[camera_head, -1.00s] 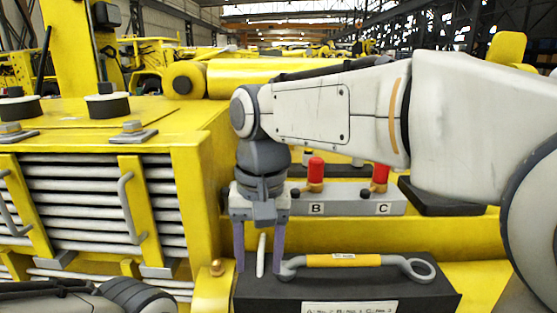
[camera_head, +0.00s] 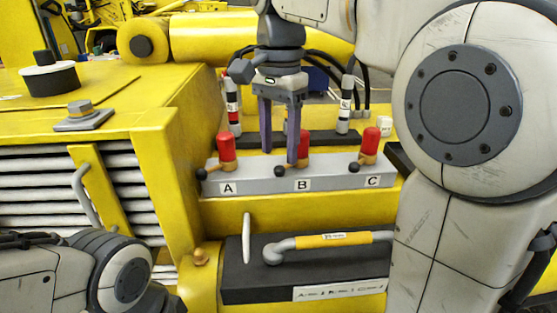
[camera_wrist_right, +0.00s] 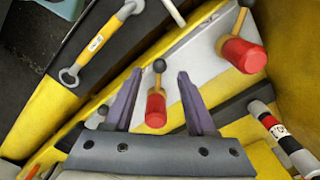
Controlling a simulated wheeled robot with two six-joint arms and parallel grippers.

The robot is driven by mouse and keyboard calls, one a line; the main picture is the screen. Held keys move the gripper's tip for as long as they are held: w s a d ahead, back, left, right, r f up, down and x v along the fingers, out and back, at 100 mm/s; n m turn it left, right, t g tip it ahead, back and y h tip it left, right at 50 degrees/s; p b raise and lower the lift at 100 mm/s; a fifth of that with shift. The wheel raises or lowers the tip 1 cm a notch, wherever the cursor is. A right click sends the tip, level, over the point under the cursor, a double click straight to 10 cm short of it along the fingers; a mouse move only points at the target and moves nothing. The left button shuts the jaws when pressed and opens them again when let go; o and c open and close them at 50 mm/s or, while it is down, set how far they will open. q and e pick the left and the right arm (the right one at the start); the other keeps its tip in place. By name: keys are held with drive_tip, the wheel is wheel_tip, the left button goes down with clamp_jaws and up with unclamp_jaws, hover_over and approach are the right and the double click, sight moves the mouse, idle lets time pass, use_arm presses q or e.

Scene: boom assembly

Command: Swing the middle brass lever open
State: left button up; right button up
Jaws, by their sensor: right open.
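The middle valve B has a red cap (camera_head: 304,141) and a brass lever (camera_head: 293,168) ending in a black ball (camera_head: 280,171). It stands on the grey block (camera_head: 246,187), its cap partly hidden behind a finger in the head view. My right gripper (camera_head: 279,157) is open and points down over this valve. In the right wrist view, the black ball (camera_wrist_right: 159,66) and red cap (camera_wrist_right: 156,110) appear between the spread fingers of the right gripper (camera_wrist_right: 160,74), with gaps on both sides. My left gripper is out of view.
Similar red-capped valves stand at A (camera_head: 226,147) and C (camera_head: 371,140). Banded cylinders (camera_head: 344,108) and black hoses are behind the block.

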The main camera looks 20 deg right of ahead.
sight(279, 166)
drive_tip(key=shift+f, duration=1.65)
clamp_jaws()
